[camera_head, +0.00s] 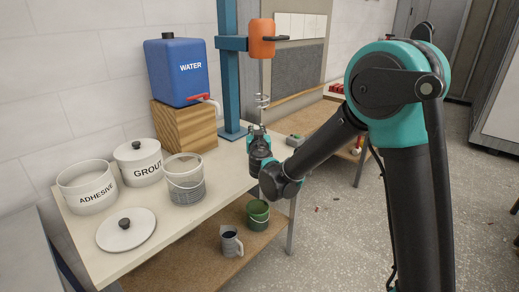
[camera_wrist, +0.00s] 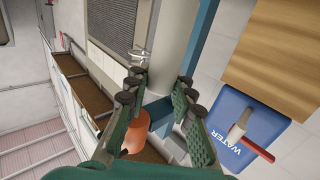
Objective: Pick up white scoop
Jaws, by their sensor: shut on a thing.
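My gripper (camera_head: 258,137) is at the right end of the workbench, below the mixer, in the head view. In the wrist view its green-padded fingers (camera_wrist: 162,77) are shut on a pale, rounded piece, which I take to be the white scoop (camera_wrist: 176,35). The scoop extends from between the fingertips to the top edge of that view. Its gripped end is partly hidden by the fingers. In the head view I cannot make out the scoop clearly at my gripper.
The orange mixer (camera_head: 262,40) hangs from a blue column (camera_head: 229,65) close to my gripper. The blue water container (camera_head: 178,75) stands on a wooden block (camera_head: 184,124). An adhesive bucket (camera_head: 88,187), grout bucket (camera_head: 139,162) and clear pail (camera_head: 185,180) stand left on the bench.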

